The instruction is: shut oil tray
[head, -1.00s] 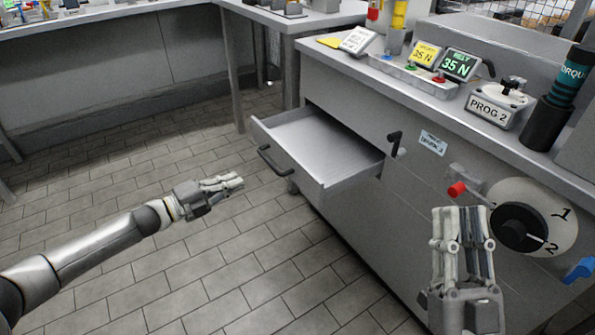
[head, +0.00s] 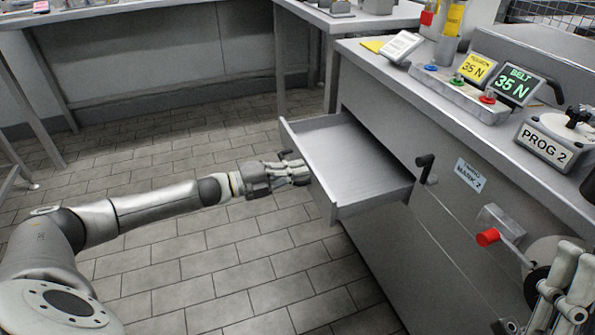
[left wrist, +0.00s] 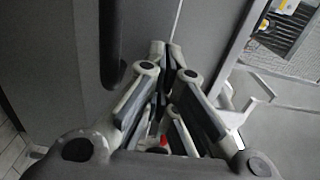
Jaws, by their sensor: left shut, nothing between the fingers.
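The oil tray (head: 358,168) is a grey metal drawer pulled well out of the cabinet, and it looks empty. My left gripper (head: 301,174) is shut and empty at the drawer's front face, beside its dark handle (head: 289,157), which it partly hides. In the left wrist view the fingers (left wrist: 162,62) point at a grey panel (left wrist: 142,20), with the dark handle (left wrist: 110,45) to their left. I cannot tell whether the fingertips touch the front. My right gripper (head: 566,282) is cut off at the lower right, away from the tray.
The cabinet (head: 440,190) carries a black crank (head: 425,168), a label plate and a red knob (head: 487,237). Displays and a button box (head: 458,88) stand on its top. Another workbench (head: 150,65) is at the back. The tiled floor left of the drawer is clear.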

